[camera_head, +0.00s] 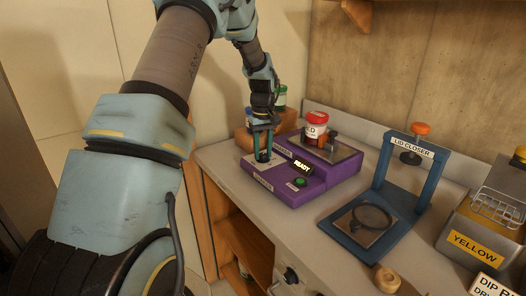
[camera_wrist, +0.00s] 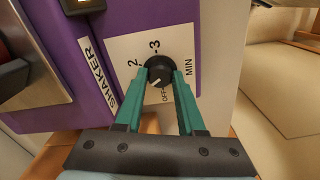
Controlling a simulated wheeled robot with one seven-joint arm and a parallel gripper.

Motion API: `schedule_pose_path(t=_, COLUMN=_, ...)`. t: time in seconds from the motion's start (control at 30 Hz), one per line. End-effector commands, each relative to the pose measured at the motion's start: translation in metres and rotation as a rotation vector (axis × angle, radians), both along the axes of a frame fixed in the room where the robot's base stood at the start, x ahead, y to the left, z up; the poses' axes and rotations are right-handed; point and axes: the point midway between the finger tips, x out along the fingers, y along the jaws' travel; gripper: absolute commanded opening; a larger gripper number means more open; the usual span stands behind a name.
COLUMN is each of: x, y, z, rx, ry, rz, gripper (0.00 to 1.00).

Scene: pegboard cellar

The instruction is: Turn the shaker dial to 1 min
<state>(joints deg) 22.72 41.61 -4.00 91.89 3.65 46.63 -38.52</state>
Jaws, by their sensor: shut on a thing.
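The purple shaker (camera_head: 318,181) stands on the bench with a lit READY display (camera_head: 303,166) and a green button (camera_head: 299,182). Its black round dial (camera_wrist: 159,70) sits on a pale plate (camera_wrist: 115,50) marked OFF, 2, 3 and MIN. No 1 mark can be read; my left finger covers part of the plate between 2 and OFF. The dial's white mark seems to point down, slightly left, near OFF. My gripper (camera_wrist: 160,76) is shut on the dial, one teal finger on each side. In the head view my gripper (camera_head: 263,154) reaches down onto the shaker's left end.
A red-lidded jar (camera_head: 315,125) sits on the shaker's rear platform. The blue lid closer (camera_head: 391,176) stands to the right, with a yellow-labelled container (camera_head: 476,247) beyond it. Green-lidded jars (camera_head: 281,95) stand behind my gripper. Bare bench lies in front of the shaker.

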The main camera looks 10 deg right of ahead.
Motion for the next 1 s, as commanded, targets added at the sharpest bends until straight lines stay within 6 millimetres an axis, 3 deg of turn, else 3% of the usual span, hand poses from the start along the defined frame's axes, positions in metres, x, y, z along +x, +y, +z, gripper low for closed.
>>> schedule_pose_path(t=0.07, x=0.001, y=0.000, z=0.000, rx=0.000, ry=-0.002, rz=0.001, gripper=0.00)
schedule_pose_path(t=0.1, x=0.001, y=0.000, z=0.000, rx=0.000, ry=-0.002, rz=0.001, gripper=0.40)
schedule_pose_path(t=0.33, x=0.000, y=0.000, z=0.000, rx=0.000, ry=-0.001, rz=0.001, gripper=0.66)
schedule_pose_path(t=0.67, x=0.000, y=0.000, z=0.003, rx=-0.001, ry=-0.001, rz=0.001, gripper=0.68)
schedule_pose_path(t=0.83, x=0.001, y=0.000, z=0.024, rx=-0.001, ry=-0.005, rz=0.000, gripper=0.68)
schedule_pose_path(t=1.0, x=0.001, y=-0.001, z=0.059, rx=-0.002, ry=-0.004, rz=0.000, gripper=0.68)
